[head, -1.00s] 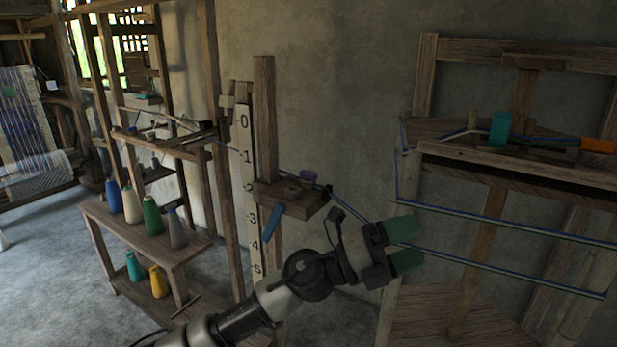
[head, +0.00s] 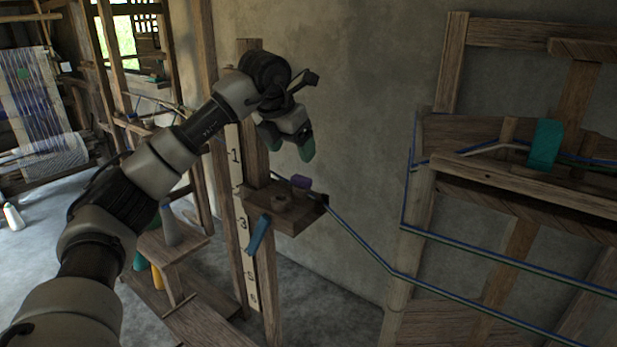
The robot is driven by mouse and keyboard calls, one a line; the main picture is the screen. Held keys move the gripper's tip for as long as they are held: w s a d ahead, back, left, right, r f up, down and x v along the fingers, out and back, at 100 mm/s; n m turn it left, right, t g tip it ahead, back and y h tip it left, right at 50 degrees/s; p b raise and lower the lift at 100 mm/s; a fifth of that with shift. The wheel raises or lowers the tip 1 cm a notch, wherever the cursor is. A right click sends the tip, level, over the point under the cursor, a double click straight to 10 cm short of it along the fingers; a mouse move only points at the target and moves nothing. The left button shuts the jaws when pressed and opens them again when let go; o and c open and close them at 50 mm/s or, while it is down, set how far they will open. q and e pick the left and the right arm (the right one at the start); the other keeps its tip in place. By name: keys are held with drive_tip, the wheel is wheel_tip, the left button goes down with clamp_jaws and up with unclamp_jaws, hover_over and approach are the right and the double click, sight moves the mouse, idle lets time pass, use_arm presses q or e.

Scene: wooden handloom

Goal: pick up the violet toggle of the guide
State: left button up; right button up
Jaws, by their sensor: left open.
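The violet toggle (head: 301,181) is a small piece on the small wooden shelf of the guide (head: 296,218), which is fixed to an upright post. A wooden peg (head: 281,201) stands beside it, and a blue handle (head: 258,235) hangs at the shelf's front left. My left gripper (head: 291,150) has green fingertips and is open and empty. It points down, above the shelf and apart from the toggle in the picture. My right gripper is not in view.
A blue and green cord (head: 360,243) runs past the shelf to the wooden frame (head: 396,285) at right. A teal block (head: 545,144) sits on that frame. A numbered scale (head: 243,222) stands left of the post. Bare wall lies between post and frame.

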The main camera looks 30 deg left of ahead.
sight(303, 177)
use_arm(q)
drive_tip(key=x, duration=0.3)
drive_tip(key=shift+f, duration=0.25)
drive_tip(key=shift+w+d+f, duration=0.1)
drive_tip(key=shift+w+f, duration=0.05)
drive_tip(key=shift+f, duration=0.15)
drive_tip(key=x, duration=0.4)
drive_tip(key=shift+d+f, duration=0.15)
drive_tip(key=shift+d, duration=0.1)
drive_tip(key=shift+w+f+p, duration=0.15)
drive_tip(key=shift+f+p, duration=0.1)
drive_tip(key=shift+p, duration=0.05)
drive_tip(key=shift+c, duration=0.4)
drive_tip(key=c, duration=0.9)
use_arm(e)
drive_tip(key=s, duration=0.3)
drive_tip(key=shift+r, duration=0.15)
use_arm(q)
drive_tip(key=shift+r, duration=0.1)
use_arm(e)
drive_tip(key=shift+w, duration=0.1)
